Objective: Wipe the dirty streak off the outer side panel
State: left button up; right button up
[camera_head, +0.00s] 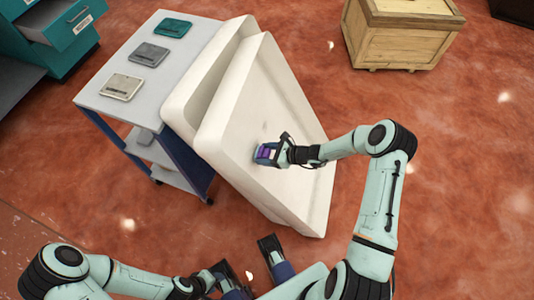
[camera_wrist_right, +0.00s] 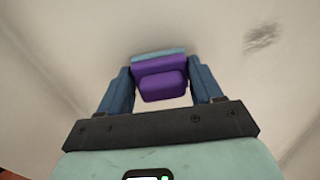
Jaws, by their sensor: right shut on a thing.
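A large cream-white panel (camera_head: 262,105) with raised edges leans at a slant, and its broad face fills the right wrist view (camera_wrist_right: 60,60). A dark grey smudge (camera_wrist_right: 262,37) shows on it in the right wrist view, up and right of my gripper; in the head view it is too faint to place surely. My right gripper (camera_head: 268,152) is shut on a purple wiping block (camera_wrist_right: 161,80) with a light blue edge layer. The block is at the panel's lower face; whether it touches is hard to tell. My left gripper (camera_head: 250,264) is low in the head view, fingers apart and empty.
A second cream panel (camera_head: 205,75) stands close behind. A grey-topped cart (camera_head: 115,68) left of it carries three small flat plates (camera_head: 148,54). A wooden crate (camera_head: 402,35) stands at upper right, a teal drawer cabinet (camera_head: 75,50) at upper left. The red floor (camera_head: 455,180) at right is clear.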

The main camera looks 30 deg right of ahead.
jog(key=shift+w+a+f, duration=0.15)
jog(key=shift+w+a, duration=0.05)
